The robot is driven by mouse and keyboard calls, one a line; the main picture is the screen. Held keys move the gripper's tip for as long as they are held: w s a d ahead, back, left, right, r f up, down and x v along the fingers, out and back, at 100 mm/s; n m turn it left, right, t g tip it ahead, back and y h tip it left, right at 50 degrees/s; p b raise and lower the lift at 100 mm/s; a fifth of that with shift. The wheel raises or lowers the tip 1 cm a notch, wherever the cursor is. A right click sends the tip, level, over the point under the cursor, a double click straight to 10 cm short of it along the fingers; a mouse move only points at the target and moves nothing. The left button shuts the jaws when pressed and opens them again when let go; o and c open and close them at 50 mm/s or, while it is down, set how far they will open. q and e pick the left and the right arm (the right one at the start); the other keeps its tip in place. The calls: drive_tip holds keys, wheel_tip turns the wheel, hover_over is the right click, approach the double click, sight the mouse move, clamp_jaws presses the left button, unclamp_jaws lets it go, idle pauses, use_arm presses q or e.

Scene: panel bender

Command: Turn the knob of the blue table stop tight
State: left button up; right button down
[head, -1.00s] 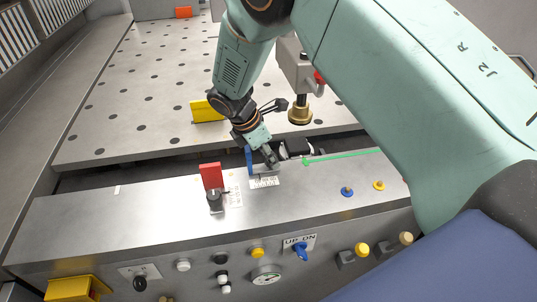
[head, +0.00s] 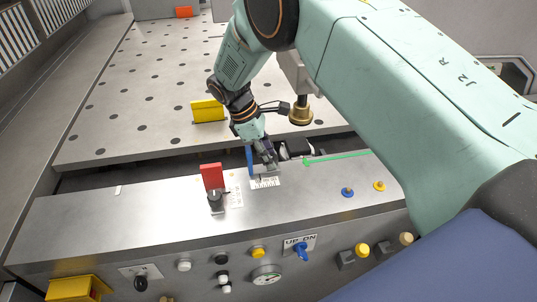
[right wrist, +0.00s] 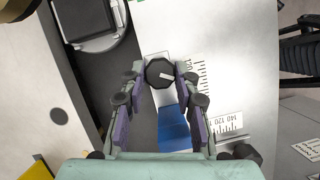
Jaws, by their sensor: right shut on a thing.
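The blue table stop (head: 249,160) stands upright at the front ledge's back edge, beside a small white scale (head: 265,183). In the right wrist view its blue plate (right wrist: 173,130) lies between my fingers. Its black faceted knob (right wrist: 159,73), with a light pointer line, sits between my fingertips. My right gripper (head: 267,158) is shut on the knob; it also shows in the right wrist view (right wrist: 160,80). In the head view the fingers hide the knob. My left gripper is not in view.
A red stop with a black knob (head: 212,178) stands to the left on the ledge. A yellow stop (head: 207,111) is on the perforated table (head: 150,95). A brass-tipped clamp (head: 300,112) hangs close right of my wrist. A green rod (head: 338,157) lies right.

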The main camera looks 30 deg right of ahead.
drive_tip(key=m+g+y, duration=0.1)
drive_tip(key=m, duration=0.2)
drive_tip(key=m+b, duration=0.1)
drive_tip(key=m, duration=0.2)
drive_tip(key=shift+w+d+m+g+y, duration=0.15)
drive_tip(key=shift+m+g+y, duration=0.15)
drive_tip(key=shift+g+y, duration=0.1)
drive_tip(key=m+y, duration=0.1)
drive_tip(key=m, duration=0.2)
drive_tip(key=shift+d+f+m+g+y, duration=0.1)
drive_tip(key=shift+m+g+y, duration=0.35)
drive_tip(key=shift+m, duration=0.75)
drive_tip(key=c, duration=1)
unclamp_jaws()
drive_tip(key=shift+c, duration=0.2)
drive_tip(key=shift+o, duration=0.3)
drive_tip(key=shift+r, duration=0.2)
